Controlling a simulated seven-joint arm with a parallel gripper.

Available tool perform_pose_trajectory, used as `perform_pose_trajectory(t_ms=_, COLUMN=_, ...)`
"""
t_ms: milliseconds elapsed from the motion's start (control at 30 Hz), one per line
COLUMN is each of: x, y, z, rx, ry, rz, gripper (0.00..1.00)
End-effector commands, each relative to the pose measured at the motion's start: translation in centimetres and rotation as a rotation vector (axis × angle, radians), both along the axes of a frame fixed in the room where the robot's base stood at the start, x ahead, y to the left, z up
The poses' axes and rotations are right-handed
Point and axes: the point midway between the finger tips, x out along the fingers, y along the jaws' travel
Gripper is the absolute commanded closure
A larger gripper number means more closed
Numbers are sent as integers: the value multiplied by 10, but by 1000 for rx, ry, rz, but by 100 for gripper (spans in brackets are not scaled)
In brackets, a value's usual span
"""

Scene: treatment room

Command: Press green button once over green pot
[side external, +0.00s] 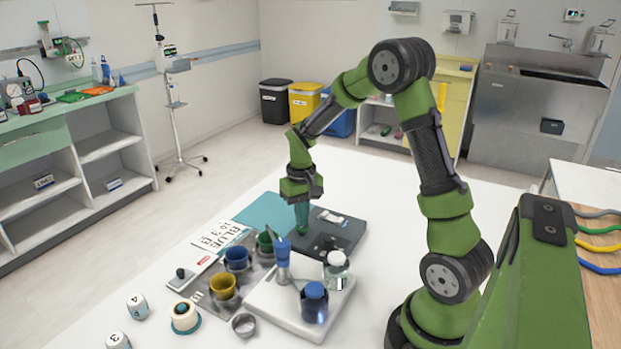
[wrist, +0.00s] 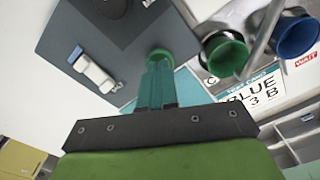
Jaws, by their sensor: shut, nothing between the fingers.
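My gripper (side external: 302,214) is shut and empty, with its teal fingers pointing down at the dark grey board (side external: 343,228). In the wrist view the fingertips (wrist: 158,72) meet or overlap a round green piece (wrist: 158,53) at the board's edge, which looks like the green button. I cannot tell whether they touch or press it. The green pot (wrist: 225,57) stands beside the board, to the right of the fingers in the wrist view. In the side view the green pot (side external: 264,242) is left of my gripper and partly hidden.
A blue pot (side external: 237,258) and a yellow pot (side external: 223,286) stand near the green pot. A white tray (side external: 268,305) holds a blue-capped jar (side external: 314,302), a clear bottle (side external: 336,268) and an upright blue-topped item (side external: 283,260). A printed sheet (side external: 222,236) lies behind the pots.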

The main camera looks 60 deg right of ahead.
Motion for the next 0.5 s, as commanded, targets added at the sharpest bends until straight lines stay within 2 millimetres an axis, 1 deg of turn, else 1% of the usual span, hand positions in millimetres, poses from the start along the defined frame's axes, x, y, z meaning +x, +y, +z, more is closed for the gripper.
perform_pose_trajectory(t_ms=500, x=-1, y=0, z=-19, rx=1, ry=2, rz=-1, gripper=100)
